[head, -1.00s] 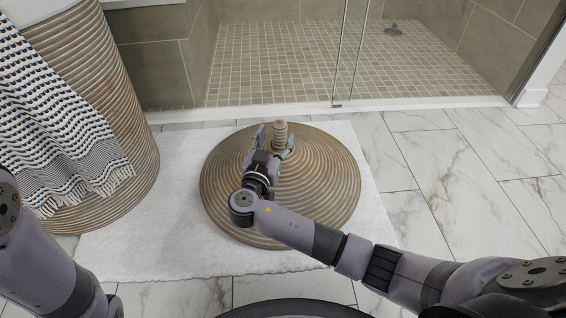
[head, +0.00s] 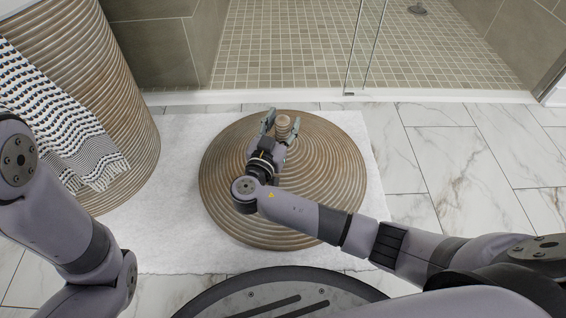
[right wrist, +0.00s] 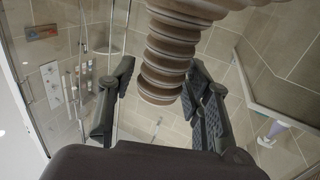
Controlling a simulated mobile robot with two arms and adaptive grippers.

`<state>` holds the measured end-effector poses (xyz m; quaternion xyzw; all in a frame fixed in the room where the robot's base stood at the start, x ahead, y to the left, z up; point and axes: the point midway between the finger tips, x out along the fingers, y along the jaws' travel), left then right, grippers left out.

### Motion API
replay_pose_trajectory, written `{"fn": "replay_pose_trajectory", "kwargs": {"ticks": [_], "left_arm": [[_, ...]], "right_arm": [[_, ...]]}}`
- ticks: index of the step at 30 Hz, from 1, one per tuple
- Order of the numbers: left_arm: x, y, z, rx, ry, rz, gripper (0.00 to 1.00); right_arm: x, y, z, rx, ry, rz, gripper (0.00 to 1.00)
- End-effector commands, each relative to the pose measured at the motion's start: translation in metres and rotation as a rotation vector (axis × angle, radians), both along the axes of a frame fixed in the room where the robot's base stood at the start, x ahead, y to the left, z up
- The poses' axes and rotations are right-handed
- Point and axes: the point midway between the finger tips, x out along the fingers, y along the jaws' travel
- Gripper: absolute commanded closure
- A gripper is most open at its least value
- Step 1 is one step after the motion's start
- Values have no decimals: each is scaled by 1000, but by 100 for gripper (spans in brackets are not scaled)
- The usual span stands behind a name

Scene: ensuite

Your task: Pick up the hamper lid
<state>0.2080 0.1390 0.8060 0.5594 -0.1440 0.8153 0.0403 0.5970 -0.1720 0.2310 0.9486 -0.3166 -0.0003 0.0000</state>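The hamper lid (head: 330,185) is a round, ribbed, brown-tan wicker dome lying on the white mat, with a ridged knob (head: 283,127) on top. My right gripper (head: 280,128) is over the lid, with its fingers on either side of the knob. In the right wrist view the knob (right wrist: 168,50) rises between the two fingers of the right gripper (right wrist: 160,100), which are open, with a clear gap at the left finger and a smaller one at the right. My left arm is at the left edge; its gripper is out of view.
The wicker hamper (head: 125,95) stands at the left with a patterned towel (head: 60,115) draped over it. The white mat (head: 170,240) lies under the lid. Behind is a tiled shower with a glass door (head: 368,45) and a low curb (head: 300,97). Marble floor (head: 460,165) at right is clear.

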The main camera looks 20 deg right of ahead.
Motion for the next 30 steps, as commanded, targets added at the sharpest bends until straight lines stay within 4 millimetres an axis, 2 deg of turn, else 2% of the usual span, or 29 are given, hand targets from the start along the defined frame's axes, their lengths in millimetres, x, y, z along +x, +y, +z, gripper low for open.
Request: {"fn": "replay_pose_trajectory", "kwargs": {"ticks": [2,19,30], "left_arm": [[0,0,0,0,0,0,50],[7,-2,1,3,12,2,50],[6,-2,1,4,12,3,50]], "right_arm": [[0,0,0,0,0,0,62],[0,0,0,-1,-1,-1,100],[0,-1,0,-1,-1,-1,100]]}}
